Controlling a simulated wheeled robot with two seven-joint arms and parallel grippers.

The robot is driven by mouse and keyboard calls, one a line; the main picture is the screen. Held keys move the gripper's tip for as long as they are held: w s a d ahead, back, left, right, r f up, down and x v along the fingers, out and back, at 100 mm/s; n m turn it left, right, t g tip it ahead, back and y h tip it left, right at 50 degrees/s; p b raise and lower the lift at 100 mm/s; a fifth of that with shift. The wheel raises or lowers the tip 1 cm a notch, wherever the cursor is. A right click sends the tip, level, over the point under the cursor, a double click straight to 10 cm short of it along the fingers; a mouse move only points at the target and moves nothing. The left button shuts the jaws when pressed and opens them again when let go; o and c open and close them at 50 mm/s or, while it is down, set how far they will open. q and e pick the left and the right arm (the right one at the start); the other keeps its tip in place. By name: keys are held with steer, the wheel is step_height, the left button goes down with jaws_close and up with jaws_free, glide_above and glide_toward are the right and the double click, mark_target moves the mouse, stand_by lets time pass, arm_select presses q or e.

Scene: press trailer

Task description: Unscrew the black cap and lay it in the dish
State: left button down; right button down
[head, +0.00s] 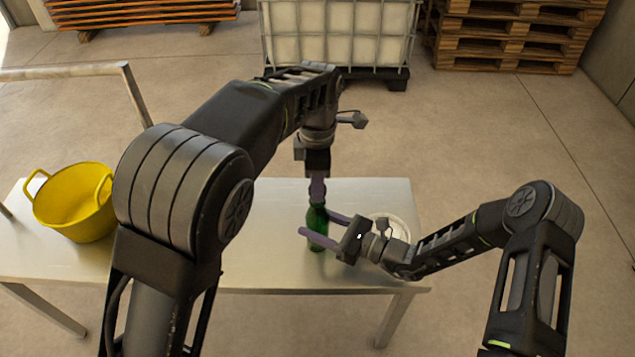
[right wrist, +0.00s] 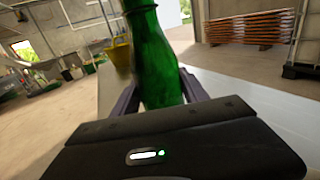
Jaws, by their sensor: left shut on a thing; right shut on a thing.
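A green bottle (head: 317,234) stands upright on the metal table (head: 240,250). My right gripper (head: 318,224) is shut on its body from the right, one purple finger on each side. The bottle (right wrist: 158,60) also fills the middle of the right wrist view, between the fingers (right wrist: 160,95). My left gripper (head: 317,192) points straight down at the bottle's top and is shut there. The black cap is hidden by its fingers, and I cannot see whether it is turned. A pale round dish (head: 405,229) lies right of the bottle, partly covered by my right gripper.
A yellow two-handled bucket (head: 75,205) stands on the left of the table. The table's front right corner (head: 415,287) is clear. A caged white tank (head: 340,35) and wooden pallets (head: 515,35) stand on the floor behind.

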arm_select(q)
steer(key=shift+r, duration=2)
arm_select(e)
steer(key=c, duration=0.5)
jaws_free()
steer(key=shift+d, duration=0.15)
arm_select(q)
steer(key=shift+f+b, duration=0.55)
arm_select(e)
steer(key=v, duration=1.1)
steer(key=shift+s+d, duration=0.25)
steer(key=shift+d, duration=0.05)
